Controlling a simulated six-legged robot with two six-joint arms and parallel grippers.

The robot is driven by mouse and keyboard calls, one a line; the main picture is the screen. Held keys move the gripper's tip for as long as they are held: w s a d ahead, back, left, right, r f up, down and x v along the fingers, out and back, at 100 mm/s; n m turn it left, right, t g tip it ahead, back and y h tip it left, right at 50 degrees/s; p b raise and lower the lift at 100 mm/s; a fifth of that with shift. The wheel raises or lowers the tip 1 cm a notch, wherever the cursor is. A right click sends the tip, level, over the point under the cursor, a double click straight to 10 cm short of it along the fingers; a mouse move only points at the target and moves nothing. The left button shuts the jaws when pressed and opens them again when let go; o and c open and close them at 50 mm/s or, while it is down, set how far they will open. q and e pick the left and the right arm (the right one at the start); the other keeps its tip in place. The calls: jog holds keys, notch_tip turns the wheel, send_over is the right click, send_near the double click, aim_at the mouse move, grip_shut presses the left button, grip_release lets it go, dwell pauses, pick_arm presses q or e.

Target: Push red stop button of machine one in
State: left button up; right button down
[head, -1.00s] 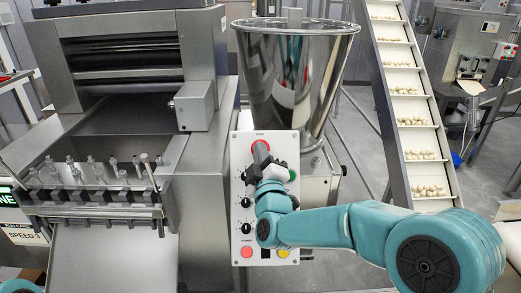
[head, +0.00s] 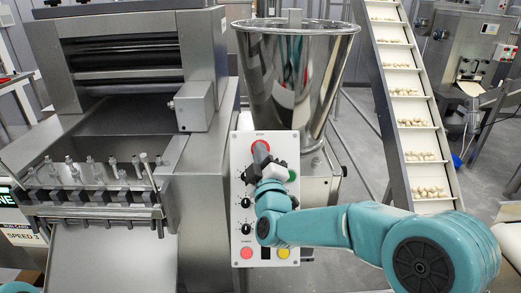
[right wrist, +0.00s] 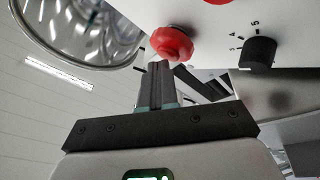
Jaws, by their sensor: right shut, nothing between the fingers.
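The red stop button (head: 260,145) is at the top of the white control panel (head: 238,167) on the machine in the head view. It shows as a red mushroom head in the right wrist view (right wrist: 173,43). My right gripper (head: 261,154) is shut and empty, with its fingers pointing at the button. In the right wrist view its fingertips (right wrist: 159,65) are right at the button's near edge; I cannot tell whether they touch it. The fingers and wrist hide part of the panel. My left gripper is not in view.
The panel also has several black knobs (head: 246,228), a green button (head: 291,175), a lower red button (head: 247,253) and a yellow button (head: 284,253). A steel hopper (head: 292,85) stands behind it.

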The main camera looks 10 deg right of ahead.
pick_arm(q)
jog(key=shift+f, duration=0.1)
pick_arm(e)
jog(key=shift+s+a+r, duration=0.15)
jog(key=shift+s+r, duration=0.3)
jog(key=shift+s, duration=0.25)
jog(key=shift+s+a+r, duration=0.15)
jog(key=shift+s+r, duration=0.3)
jog(key=shift+s, duration=0.25)
jog(key=shift+s+a+r, duration=0.1)
jog(key=shift+s+r, duration=0.35)
jog(key=shift+s, duration=0.25)
jog(key=shift+s+a+r, duration=0.15)
jog(key=shift+s+r, duration=0.3)
jog(key=shift+s, duration=0.25)
